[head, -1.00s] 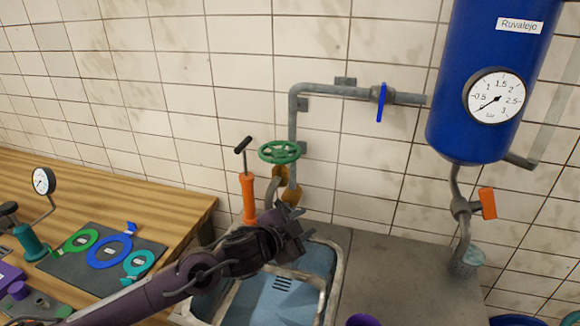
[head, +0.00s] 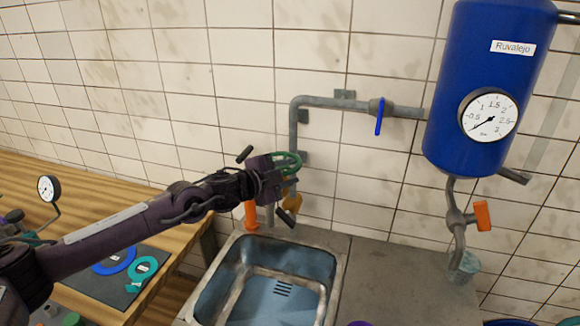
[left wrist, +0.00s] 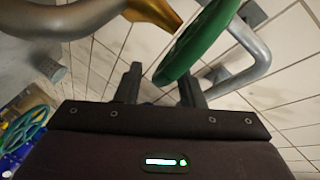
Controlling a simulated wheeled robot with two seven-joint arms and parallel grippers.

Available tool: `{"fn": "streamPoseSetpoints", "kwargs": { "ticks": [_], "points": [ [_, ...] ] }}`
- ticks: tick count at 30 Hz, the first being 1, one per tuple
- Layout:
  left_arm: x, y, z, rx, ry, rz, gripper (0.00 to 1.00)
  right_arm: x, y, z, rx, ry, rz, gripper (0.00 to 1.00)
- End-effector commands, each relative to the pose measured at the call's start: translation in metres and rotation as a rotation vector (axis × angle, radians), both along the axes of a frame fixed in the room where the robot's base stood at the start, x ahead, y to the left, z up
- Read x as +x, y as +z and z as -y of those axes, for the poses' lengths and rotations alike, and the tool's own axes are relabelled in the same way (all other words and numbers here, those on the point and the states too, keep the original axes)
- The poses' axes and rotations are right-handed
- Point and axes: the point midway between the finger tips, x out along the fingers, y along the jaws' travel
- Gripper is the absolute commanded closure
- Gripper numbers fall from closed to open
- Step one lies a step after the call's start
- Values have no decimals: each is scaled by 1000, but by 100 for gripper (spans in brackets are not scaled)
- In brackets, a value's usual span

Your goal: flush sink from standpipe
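The green handwheel (head: 292,160) sits on the standpipe above the back edge of the sink (head: 337,262), partly hidden by my left gripper (head: 285,193). In the left wrist view the wheel's rim (left wrist: 192,45) reaches between my two spread fingers (left wrist: 160,80), with a gap beside it; I cannot tell whether they touch. A brass-coloured spout (head: 293,202) hangs below the wheel and also shows in the left wrist view (left wrist: 152,10). The sink basin looks empty, with a slotted drain (head: 284,288). My right gripper is out of view.
An orange hand pump (head: 251,215) stands behind my left arm. A grey wall pipe (head: 335,102) with a blue lever (head: 379,116) leads to a blue tank (head: 475,80) with a gauge. An orange-handled valve (head: 482,215) hangs below it. The grey counter (head: 395,275) is largely clear.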

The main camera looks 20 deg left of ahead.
Motion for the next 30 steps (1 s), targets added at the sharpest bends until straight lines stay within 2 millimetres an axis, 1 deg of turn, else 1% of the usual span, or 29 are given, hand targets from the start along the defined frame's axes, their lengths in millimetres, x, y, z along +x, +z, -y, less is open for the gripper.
{"fn": "streamPoseSetpoints", "kwargs": {
  "ticks": [1, 3, 12, 14, 18, 21, 30],
  "points": [
    [4, 1, 3, -1, -1, 0, 65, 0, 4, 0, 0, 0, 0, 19],
    [8, -1, 5, 0, -1, -1, 65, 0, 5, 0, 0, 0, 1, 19],
    [10, -3, 6, 1, 1, 0, 65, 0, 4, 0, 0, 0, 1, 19],
    [10, -3, 6, 1, 1, 0, 71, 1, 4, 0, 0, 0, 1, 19],
    [10, -3, 6, 1, 1, 0, 90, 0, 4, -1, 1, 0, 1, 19],
    [10, -4, 6, 2, 0, -2, 100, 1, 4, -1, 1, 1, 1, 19],
    [10, -6, 8, 1, 30, -4, 100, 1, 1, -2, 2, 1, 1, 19]
  ]
}}
